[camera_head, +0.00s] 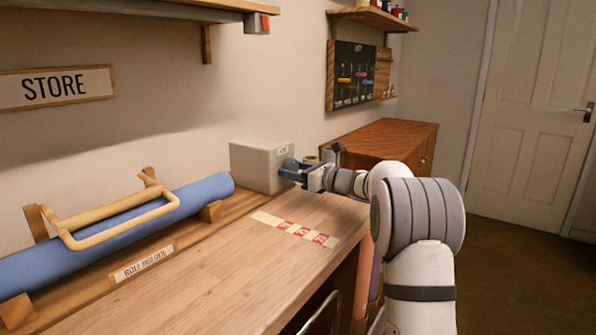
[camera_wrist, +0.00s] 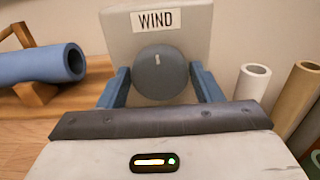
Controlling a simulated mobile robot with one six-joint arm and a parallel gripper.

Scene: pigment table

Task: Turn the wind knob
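The wind knob (camera_wrist: 160,72) is a round dark grey knob with a pale mark near the top, pointing almost straight up. It sits on the front of a light grey box (camera_wrist: 117,27) with a "WIND" label (camera_wrist: 155,19). The box (camera_head: 258,165) also shows in the head view, at the far end of the bench, where my gripper hides the knob. My gripper (camera_wrist: 161,80) has its blue fingers spread, one on each side of the knob. They are very close to its sides; contact cannot be made out.
A blue roll (camera_head: 115,232) lies in a wooden holder along the wall side of the bench (camera_head: 225,290). A strip with red marks (camera_head: 295,229) lies on the bench top. Upright rolls (camera_wrist: 252,82) stand right of the box in the wrist view. A wooden cabinet (camera_head: 385,140) stands beyond.

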